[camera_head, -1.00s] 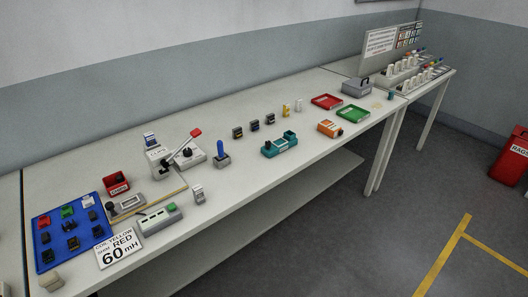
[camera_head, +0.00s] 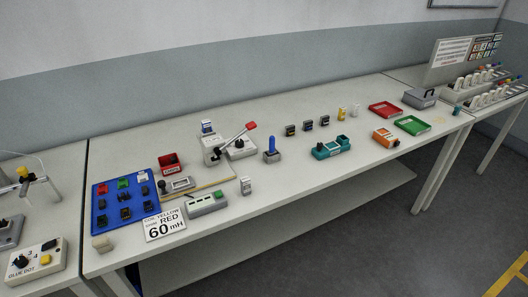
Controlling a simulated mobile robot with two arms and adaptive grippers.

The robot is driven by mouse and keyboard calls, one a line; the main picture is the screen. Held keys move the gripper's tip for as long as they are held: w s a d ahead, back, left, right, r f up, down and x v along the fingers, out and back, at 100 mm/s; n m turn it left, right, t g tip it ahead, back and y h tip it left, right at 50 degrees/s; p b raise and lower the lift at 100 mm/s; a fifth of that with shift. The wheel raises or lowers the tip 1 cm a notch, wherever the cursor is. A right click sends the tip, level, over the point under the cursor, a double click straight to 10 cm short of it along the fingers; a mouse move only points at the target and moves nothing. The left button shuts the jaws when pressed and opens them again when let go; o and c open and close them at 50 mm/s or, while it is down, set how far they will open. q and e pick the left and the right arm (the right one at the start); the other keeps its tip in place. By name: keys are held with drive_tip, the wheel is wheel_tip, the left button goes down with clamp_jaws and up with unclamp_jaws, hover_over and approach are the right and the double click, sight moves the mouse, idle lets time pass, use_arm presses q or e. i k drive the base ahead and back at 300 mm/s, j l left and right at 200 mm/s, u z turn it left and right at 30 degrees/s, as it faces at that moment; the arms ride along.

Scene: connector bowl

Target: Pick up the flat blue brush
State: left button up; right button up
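I cannot pick out a flat blue brush for certain. A small upright blue piece (camera_head: 271,143) stands in a grey base near the middle of the long white table; at this size I cannot tell whether it is a brush. A blue tray (camera_head: 101,220) with several small coloured and dark parts lies at the table's left end. Neither of my grippers is in view.
The long white table (camera_head: 300,208) carries a red-handled press (camera_head: 213,152), a red bin (camera_head: 170,163), a sign card (camera_head: 164,224), a teal fixture (camera_head: 330,149), an orange box (camera_head: 386,138), and red (camera_head: 385,109) and green (camera_head: 412,125) trays. Its front edge is mostly clear.

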sight(272, 152)
drive_tip(key=i+j+u, duration=0.2)
drive_tip(key=u, duration=0.2)
drive_tip(key=i+j+u, duration=0.15)
drive_tip(key=u, duration=0.25)
